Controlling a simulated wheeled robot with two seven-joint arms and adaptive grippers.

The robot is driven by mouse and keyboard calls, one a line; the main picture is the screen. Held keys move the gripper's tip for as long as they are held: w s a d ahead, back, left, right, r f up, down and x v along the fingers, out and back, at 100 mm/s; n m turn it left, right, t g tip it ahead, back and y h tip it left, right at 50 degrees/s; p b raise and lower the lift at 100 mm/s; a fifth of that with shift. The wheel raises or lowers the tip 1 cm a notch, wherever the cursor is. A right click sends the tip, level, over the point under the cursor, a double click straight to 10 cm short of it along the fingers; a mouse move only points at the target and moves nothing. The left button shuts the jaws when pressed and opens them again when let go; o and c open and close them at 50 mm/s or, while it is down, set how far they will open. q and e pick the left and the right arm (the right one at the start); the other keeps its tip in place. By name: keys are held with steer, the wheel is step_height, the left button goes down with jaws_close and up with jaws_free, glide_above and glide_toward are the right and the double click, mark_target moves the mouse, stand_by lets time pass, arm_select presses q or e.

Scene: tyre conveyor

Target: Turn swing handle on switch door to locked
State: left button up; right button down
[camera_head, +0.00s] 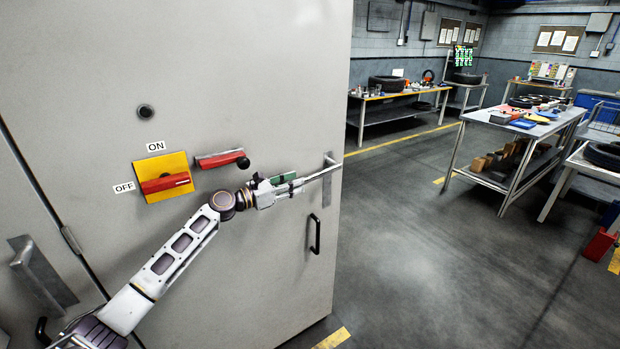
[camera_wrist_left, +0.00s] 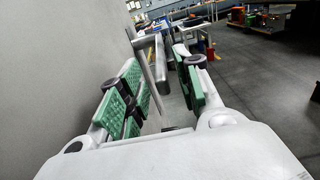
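The grey switch door (camera_head: 250,70) fills the left of the head view. Its metal swing handle (camera_head: 327,168) is near the door's right edge, with the lever sticking out toward my left gripper (camera_head: 297,184). In the left wrist view the handle (camera_wrist_left: 160,60) shows between and beyond the green-padded fingers. The fingers are apart, with a gap around the lever's end; I cannot tell whether they touch it. My right gripper is not in view.
A red switch (camera_head: 165,183) on a yellow plate lies toward OFF. A red lever with a black knob (camera_head: 243,163) and a black pull handle (camera_head: 315,234) are on the door. Another metal handle (camera_head: 40,273) is at left. Open floor and a workbench (camera_head: 520,122) lie right.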

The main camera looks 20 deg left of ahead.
mark_target(310, 176)
arm_select(q)
steer(key=shift+p+x, duration=0.35)
steer(key=shift+x, duration=3)
jaws_close()
